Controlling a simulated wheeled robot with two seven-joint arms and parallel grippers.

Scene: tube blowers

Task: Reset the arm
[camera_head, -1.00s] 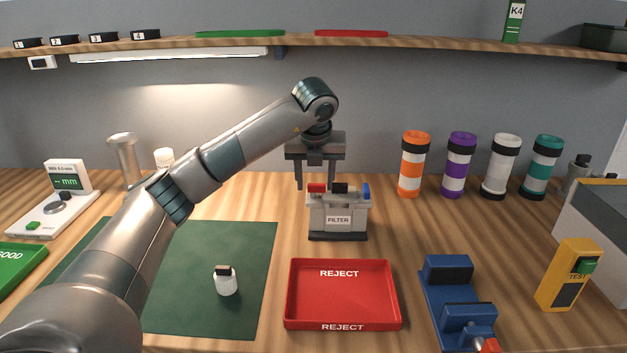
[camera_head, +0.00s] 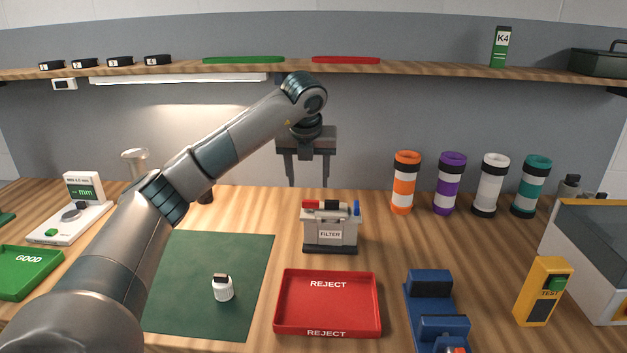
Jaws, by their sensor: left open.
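My left arm comes in from the lower left and reaches over the bench. My left gripper (camera_head: 306,168) points down, open, with its two fingers apart and nothing between them. It is behind and above the grey filter box (camera_head: 330,237), which has red, black and blue parts on top. The gripper looks clear of the box. My right gripper is not in view.
A red reject tray (camera_head: 328,304), a green mat (camera_head: 195,302) with a small white jar (camera_head: 223,288), and a blue fixture (camera_head: 431,307) lie in front. Several striped tubes (camera_head: 450,184) stand at the right. A yellow tester (camera_head: 543,291) stands near the right edge.

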